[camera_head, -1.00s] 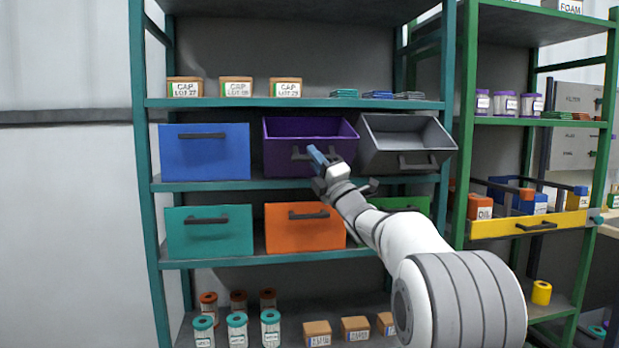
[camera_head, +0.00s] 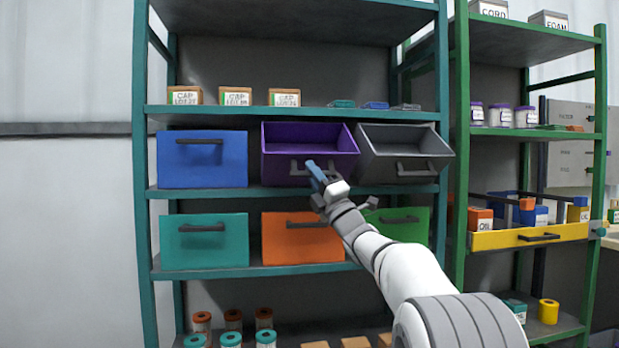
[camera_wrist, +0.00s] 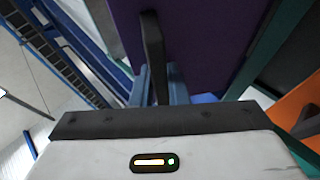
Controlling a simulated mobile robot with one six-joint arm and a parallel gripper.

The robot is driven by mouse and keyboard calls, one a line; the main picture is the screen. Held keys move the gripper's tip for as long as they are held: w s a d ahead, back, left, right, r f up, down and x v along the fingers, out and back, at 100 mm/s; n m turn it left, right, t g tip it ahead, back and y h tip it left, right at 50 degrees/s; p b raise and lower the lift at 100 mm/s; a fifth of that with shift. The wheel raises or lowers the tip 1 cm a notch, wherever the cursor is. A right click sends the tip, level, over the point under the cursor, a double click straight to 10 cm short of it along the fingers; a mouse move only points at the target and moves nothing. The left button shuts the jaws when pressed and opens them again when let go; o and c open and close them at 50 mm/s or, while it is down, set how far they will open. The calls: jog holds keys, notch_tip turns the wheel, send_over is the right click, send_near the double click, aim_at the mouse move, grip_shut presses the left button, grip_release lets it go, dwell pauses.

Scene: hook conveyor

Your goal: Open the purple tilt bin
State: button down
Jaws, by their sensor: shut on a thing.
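The purple tilt bin (camera_head: 280,165) is on the middle shelf, between a blue bin and a grey bin. It is tilted forward, its open top showing an empty-looking inside. Its dark handle (camera_head: 297,168) is on the front face. My gripper (camera_head: 312,170) is at the right part of this handle. In the wrist view, the handle (camera_wrist: 153,45) runs between my two blue fingers (camera_wrist: 158,85), which are shut on it. The purple front (camera_wrist: 215,40) fills the area behind. The fingertips are partly hidden by the handle and the gripper body.
The grey bin (camera_head: 400,150), to the right, is also tilted open. The blue bin (camera_head: 202,158) is closed. A green rack (camera_head: 460,130) stands at right.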

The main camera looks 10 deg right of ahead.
jog(key=c, duration=1.4)
grip_release()
jog(key=shift+c, duration=0.2)
jog(key=v, duration=0.8)
jog(key=shift+w+r, duration=0.1)
jog(key=shift+r, duration=0.05)
